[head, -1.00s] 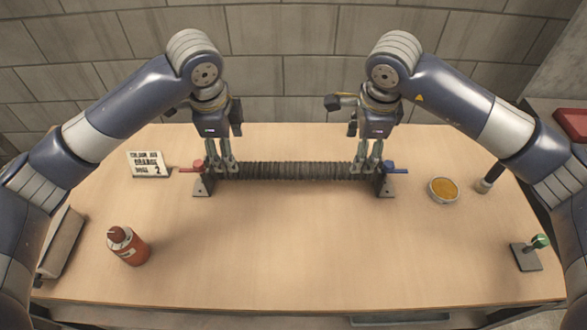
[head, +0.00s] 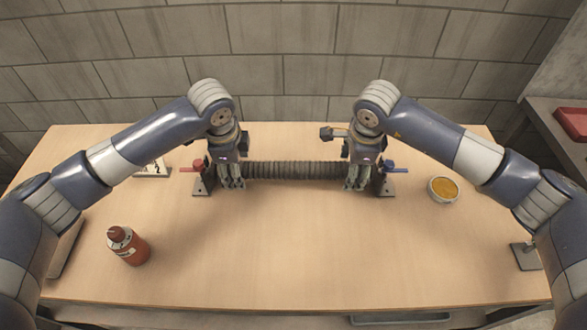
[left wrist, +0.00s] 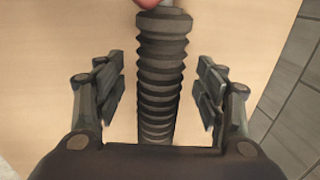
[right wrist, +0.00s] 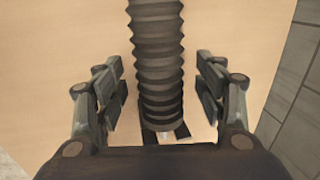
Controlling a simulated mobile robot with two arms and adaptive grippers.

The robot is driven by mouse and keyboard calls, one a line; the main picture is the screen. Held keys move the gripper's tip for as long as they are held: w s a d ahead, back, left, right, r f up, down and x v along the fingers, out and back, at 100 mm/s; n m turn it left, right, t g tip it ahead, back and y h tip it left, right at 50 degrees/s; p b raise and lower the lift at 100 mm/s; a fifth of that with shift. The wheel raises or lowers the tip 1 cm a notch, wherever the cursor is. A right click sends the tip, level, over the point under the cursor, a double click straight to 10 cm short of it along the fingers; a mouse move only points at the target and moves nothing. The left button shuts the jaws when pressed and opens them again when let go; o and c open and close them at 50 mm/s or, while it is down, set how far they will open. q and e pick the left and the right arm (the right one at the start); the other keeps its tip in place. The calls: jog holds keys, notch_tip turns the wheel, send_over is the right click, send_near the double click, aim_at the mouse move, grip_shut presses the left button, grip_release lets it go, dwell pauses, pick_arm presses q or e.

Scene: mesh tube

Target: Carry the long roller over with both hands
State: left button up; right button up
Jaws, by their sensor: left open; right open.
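The long roller (head: 295,170) is a dark ribbed cylinder lying level across two dark end stands toward the back of the table. A red handle (head: 186,169) shows at its left end and a blue one (head: 397,169) at its right end. My left gripper (head: 231,184) is open, its fingers around the roller near its left end. In the left wrist view the roller (left wrist: 162,75) runs between the spread fingers, with gaps on both sides. My right gripper (head: 357,185) is open around the right end. The right wrist view shows the roller (right wrist: 158,60) between its open fingers, also with gaps.
A red-brown bottle (head: 128,246) stands at front left. A bowl of orange-yellow contents (head: 443,189) is at right. A sign (head: 153,171) stands behind my left arm. The table's front middle (head: 300,250) is clear. A wall rises behind.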

pick_arm(q)
grip_shut()
pick_arm(e)
grip_shut()
pick_arm(q)
jog(key=shift+w+r, duration=0.15)
jog(key=shift+r, duration=0.15)
pick_arm(e)
jog(key=shift+w+r, duration=0.15)
jog(key=shift+r, duration=0.15)
